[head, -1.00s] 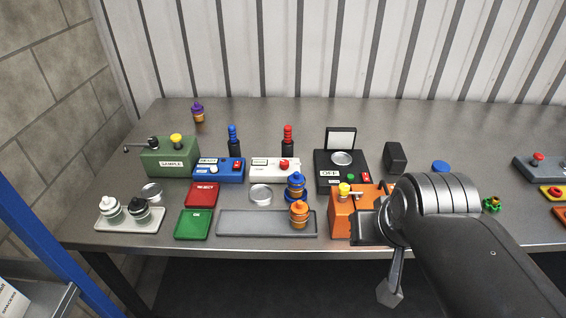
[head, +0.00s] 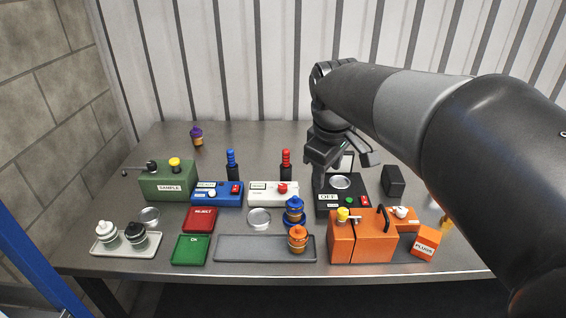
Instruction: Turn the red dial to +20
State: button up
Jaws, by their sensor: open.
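A round red knob (head: 282,188), the only dial-like red part I can make out, sits on top of a white box (head: 262,199) near the middle of the table. Its marks are too small to read. My gripper (head: 343,168) is open and empty, to the right of the white box. It hangs over the black box (head: 328,207) labelled OFF and hides part of it. It is apart from the red knob.
A blue box (head: 207,199) stands left of the white box. A red bottle (head: 286,164) stands behind it. Blue (head: 294,214) and orange (head: 298,240) jars stand in front, by a grey tray (head: 250,251). An orange box (head: 350,247) is front right.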

jog(key=w+a+f+n+g, duration=0.1)
jog(key=w+a+n, duration=0.15)
jog(key=w, duration=0.25)
jog(key=w+a+f+n, duration=0.2)
jog(key=w+n, duration=0.1)
jog(key=w, duration=0.2)
jog(key=n+g, duration=0.2)
jog(key=n, duration=0.4)
send_over(283, 186)
notch_tip(283, 186, down, 7)
jog(key=shift+m+y, duration=0.25)
jog(key=shift+y, duration=0.05)
notch_tip(283, 186, down, 10)
jog(key=shift+w+f, duration=0.1)
jog(key=shift+c, duration=0.6)
jog(key=c, duration=0.9)
jog(key=shift+o, duration=0.2)
